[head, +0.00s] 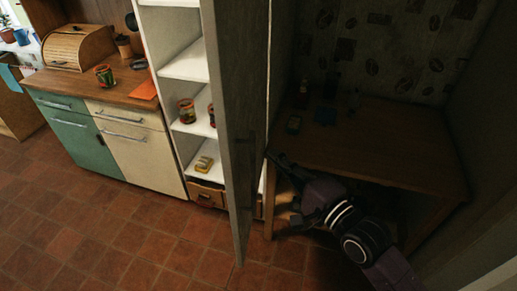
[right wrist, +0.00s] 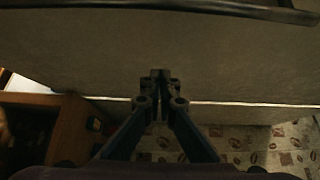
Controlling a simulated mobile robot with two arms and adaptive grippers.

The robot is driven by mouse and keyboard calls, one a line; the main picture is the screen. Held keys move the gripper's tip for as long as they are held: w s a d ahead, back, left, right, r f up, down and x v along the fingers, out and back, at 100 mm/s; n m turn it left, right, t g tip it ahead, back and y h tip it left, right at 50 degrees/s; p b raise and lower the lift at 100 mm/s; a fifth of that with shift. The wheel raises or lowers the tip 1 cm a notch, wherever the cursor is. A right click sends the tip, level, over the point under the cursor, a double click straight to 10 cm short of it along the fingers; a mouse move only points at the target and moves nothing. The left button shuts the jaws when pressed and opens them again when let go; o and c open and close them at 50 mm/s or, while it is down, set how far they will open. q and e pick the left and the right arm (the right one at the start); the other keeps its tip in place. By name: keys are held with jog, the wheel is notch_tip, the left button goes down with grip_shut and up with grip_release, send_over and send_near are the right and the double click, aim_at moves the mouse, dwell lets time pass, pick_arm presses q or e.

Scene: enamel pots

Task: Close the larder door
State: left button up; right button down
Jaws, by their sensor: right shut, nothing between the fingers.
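The larder door (head: 238,115) stands open, seen nearly edge-on in the head view. The larder (head: 183,65) behind it shows white shelves. My right gripper (head: 272,157) is on the right side of the door, its fingers shut and empty, pointing at the door's face. In the right wrist view the fingertips (right wrist: 160,74) lie over the broad grey door face (right wrist: 80,55); I cannot tell whether they touch it. A dark bar, perhaps the handle, crosses the top of that view. My left gripper is not in view.
A wooden table (head: 370,145) with small dark items stands right of the door, close to my right arm. Jars (head: 187,110) sit on the larder shelves. A counter (head: 110,90) with a bread box (head: 78,47) stands left. The tiled floor (head: 120,245) in front is clear.

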jog(key=a, duration=0.2)
jog(key=w+a+p, duration=0.1)
jog(key=a, duration=0.1)
jog(key=shift+w+a+p, duration=0.2)
jog(key=shift+a+p, duration=0.05)
jog(key=shift+p, duration=0.05)
jog(key=shift+a, duration=0.1)
